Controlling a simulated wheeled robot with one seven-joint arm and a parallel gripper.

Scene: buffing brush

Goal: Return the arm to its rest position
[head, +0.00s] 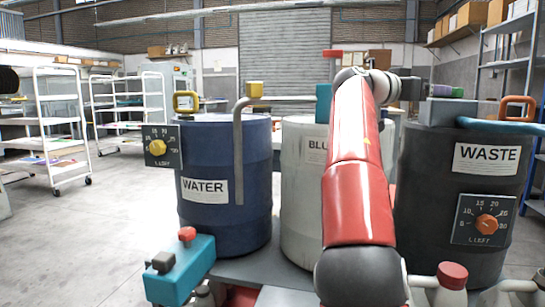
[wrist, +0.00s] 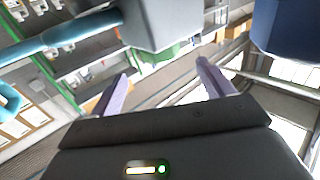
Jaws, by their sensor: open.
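My gripper (wrist: 162,70) is open in the wrist view, with its two lavender fingers apart and nothing between them. A grey block (wrist: 168,22) is close ahead of the fingers, and I cannot tell how near. In the head view my red arm rises from the bottom middle and bends right at its top, near the black WASTE drum (head: 462,190). My arm hides part of the white drum (head: 303,190).
A blue WATER drum (head: 225,160) with a dial (head: 161,147) stands left of the white drum. A teal box (head: 180,270) with a red knob is at the front. White shelf carts (head: 48,125) stand at the left. The floor between is clear.

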